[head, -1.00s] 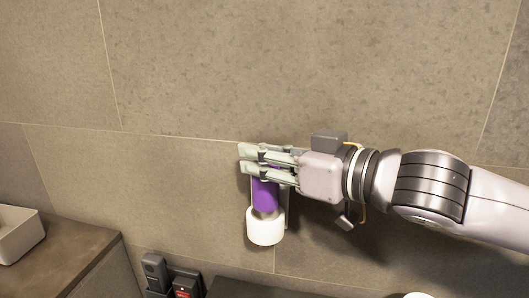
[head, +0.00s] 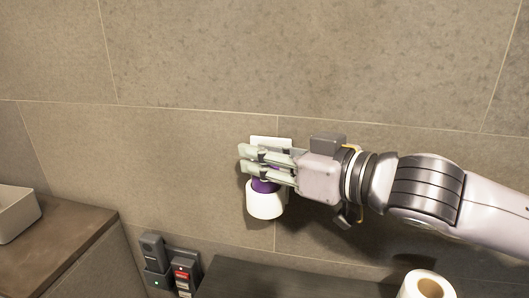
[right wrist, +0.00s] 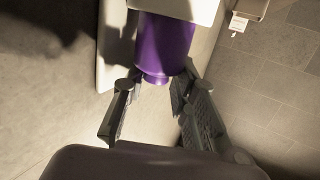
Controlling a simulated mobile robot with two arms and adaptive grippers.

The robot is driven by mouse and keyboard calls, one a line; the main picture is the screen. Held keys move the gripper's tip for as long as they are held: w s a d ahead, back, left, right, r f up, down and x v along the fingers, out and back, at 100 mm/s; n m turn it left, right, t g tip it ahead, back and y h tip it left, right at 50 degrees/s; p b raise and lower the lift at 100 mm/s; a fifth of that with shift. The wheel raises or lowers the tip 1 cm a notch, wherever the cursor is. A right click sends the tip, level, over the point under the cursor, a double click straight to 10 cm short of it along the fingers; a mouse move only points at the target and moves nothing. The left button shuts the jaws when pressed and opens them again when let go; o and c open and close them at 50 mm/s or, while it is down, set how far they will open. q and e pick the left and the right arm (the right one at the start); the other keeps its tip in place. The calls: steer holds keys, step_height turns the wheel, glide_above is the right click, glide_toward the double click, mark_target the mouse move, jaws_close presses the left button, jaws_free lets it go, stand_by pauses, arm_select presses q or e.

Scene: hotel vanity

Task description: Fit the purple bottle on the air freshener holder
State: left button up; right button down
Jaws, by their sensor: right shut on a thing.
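The purple bottle (head: 264,186) is upright at the wall, with only a short band of it showing between my right gripper and the white cup of the air freshener holder (head: 265,204). The holder's pale back plate (head: 271,140) shows above the fingers. My right gripper (head: 243,159) comes in from the right and is shut on the bottle, just above the cup. In the right wrist view the bottle (right wrist: 165,45) lies between the fingertips (right wrist: 155,90), with the white cup (right wrist: 182,8) at the top edge. The fingers hide how deep the bottle sits. My left gripper is out of view.
A toilet paper roll (head: 427,286) stands at the lower right. Dark wall devices (head: 168,264) are at the lower left, beside a brown counter (head: 70,236) with a white basin (head: 15,211). The tiled wall above the holder is clear.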

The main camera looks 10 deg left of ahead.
steer(key=c, duration=1.2)
jaws_free()
steer(key=shift+d, duration=0.1)
steer(key=shift+d, duration=0.15)
steer(key=v, duration=0.7)
steer(key=shift+s+d, duration=0.2)
steer(key=shift+s, duration=0.05)
